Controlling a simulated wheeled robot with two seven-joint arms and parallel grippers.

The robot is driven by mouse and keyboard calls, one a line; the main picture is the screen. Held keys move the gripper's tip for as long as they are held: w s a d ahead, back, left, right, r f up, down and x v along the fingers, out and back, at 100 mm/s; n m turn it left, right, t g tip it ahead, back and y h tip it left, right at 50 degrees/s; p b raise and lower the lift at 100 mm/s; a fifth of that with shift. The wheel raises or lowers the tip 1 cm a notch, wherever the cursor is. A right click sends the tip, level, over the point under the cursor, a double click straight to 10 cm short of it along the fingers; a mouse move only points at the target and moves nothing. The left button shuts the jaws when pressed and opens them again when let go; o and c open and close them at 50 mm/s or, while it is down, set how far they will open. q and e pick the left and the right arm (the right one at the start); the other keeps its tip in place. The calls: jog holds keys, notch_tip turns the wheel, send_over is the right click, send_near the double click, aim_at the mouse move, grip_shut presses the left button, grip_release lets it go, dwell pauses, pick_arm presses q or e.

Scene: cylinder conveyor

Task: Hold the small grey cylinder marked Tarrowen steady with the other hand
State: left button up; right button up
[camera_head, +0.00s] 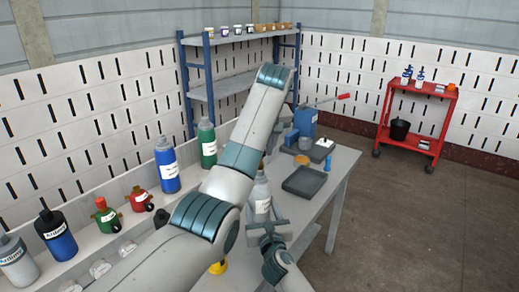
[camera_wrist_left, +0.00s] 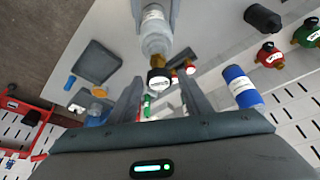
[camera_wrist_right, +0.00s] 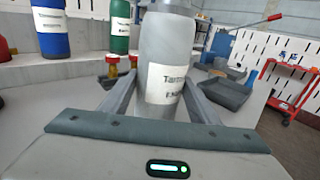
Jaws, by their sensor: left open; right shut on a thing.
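The grey cylinder (camera_head: 262,197) stands upright near the middle of the head view, partly behind my left arm. In the right wrist view its white label (camera_wrist_right: 166,84) starts with "Tarrow"; the rest is cut off. My right gripper (camera_head: 266,228) is shut around the cylinder's body, seen close up in its wrist view (camera_wrist_right: 160,85). In the left wrist view the cylinder (camera_wrist_left: 156,38) shows a brass neck and black knob (camera_wrist_left: 158,77). My left gripper (camera_wrist_left: 160,82) is open, its fingers on either side near the knob. In the head view my left fingers are hidden.
Blue (camera_head: 166,168) and green (camera_head: 207,143) cylinders stand to the left, with small red (camera_head: 140,199) and green (camera_head: 107,216) ones nearer. A dark tray (camera_head: 305,182) lies on the table to the right. A red trolley (camera_head: 420,115) stands beyond; the floor between is clear.

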pick_arm(q)
jog(key=shift+m, duration=0.4)
jog(key=m+h, duration=0.2)
jog(key=m, duration=0.2)
jog(key=shift+m, duration=0.4)
jog(key=shift+m+h, duration=0.3)
jog(key=shift+m, duration=0.3)
jog(key=m+h, duration=0.1)
jog(key=m, duration=0.2)
jog(key=shift+m+g+h, duration=0.5)
jog(key=shift+m, duration=1)
